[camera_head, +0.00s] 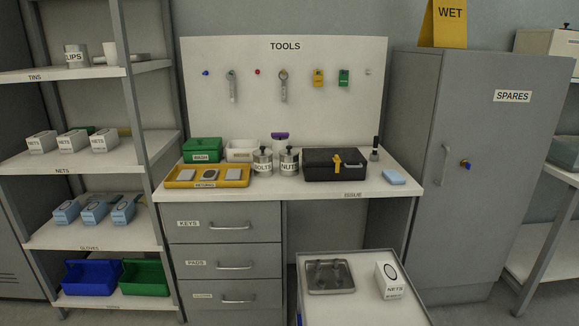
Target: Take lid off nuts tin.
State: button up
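The nuts tin (288,166) is a metal can with a white label reading NUTS. It stands upright on the desk, below the tools board. Its lid (289,152), with a dark knob on top, sits on the tin. A similar tin, the bolts tin (263,167), stands close beside it on the left with its own knobbed lid on. My gripper is not in view.
A black case (334,168) with a yellow latch stands just right of the nuts tin. A yellow tray (180,184) and green box (202,145) are left. A purple-topped container (280,137) stands behind. The desk's front strip (300,192) is mostly clear.

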aim_at(288, 152)
jog(key=i+j+z, duration=0.25)
jog(key=i+j, duration=0.4)
jog(key=i+j+z, duration=0.25)
jog(key=i+j, duration=0.4)
jog(key=j, duration=0.15)
